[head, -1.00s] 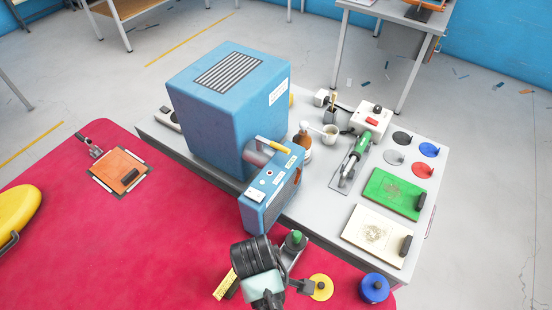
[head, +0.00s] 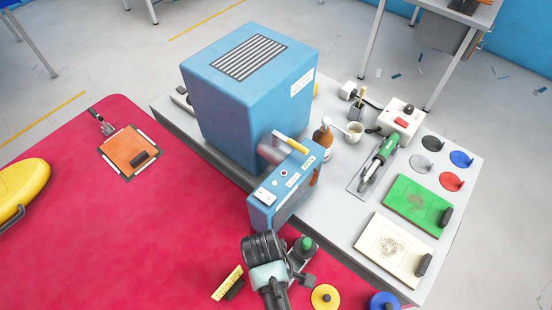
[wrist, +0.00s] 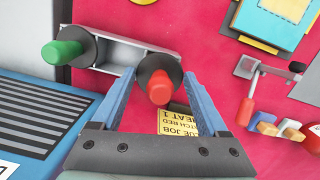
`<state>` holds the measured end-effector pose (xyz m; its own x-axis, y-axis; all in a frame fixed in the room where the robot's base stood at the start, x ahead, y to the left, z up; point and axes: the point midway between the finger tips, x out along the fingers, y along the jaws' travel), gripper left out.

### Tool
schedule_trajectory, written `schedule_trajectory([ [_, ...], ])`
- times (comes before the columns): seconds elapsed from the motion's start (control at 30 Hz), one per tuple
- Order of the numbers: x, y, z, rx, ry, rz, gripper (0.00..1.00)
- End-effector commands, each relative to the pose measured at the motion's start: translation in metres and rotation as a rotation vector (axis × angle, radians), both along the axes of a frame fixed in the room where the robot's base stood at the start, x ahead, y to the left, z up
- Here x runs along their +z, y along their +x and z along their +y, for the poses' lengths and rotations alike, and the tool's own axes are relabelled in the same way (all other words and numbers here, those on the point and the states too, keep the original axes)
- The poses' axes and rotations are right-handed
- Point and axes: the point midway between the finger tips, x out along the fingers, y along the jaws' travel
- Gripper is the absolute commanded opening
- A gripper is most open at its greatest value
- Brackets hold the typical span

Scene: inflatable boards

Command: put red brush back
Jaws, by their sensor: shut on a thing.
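The red brush (wrist: 158,88), with a red knob over a dark round collar, stands between my gripper's two blue fingers in the wrist view. My gripper (wrist: 157,80) is shut on it. The collar overlaps the right end of a grey metal holder (wrist: 118,54); I cannot tell whether the brush is seated or just above. The green brush (wrist: 68,53) stands at the holder's left end. In the head view the green brush (head: 306,244) shows beside my arm, which hides the red brush and my fingers.
A yellow label (wrist: 173,121) lies on the red board (head: 190,210) by the holder. A blue case (head: 285,190) stands close behind. Yellow (head: 325,296) and blue (head: 383,302) discs lie to the right. The board's left middle is clear.

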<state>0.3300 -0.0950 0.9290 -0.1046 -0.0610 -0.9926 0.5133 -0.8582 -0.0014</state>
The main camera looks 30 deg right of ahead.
Motion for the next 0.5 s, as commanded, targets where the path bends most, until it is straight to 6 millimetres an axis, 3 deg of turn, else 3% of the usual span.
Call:
schedule_trajectory([
  [0.17,-0.019,0.000,0.000,-0.001,0.000,0.001,0.33],
  [0.5,-0.022,0.000,0.000,-0.001,0.000,-0.001,0.33],
])
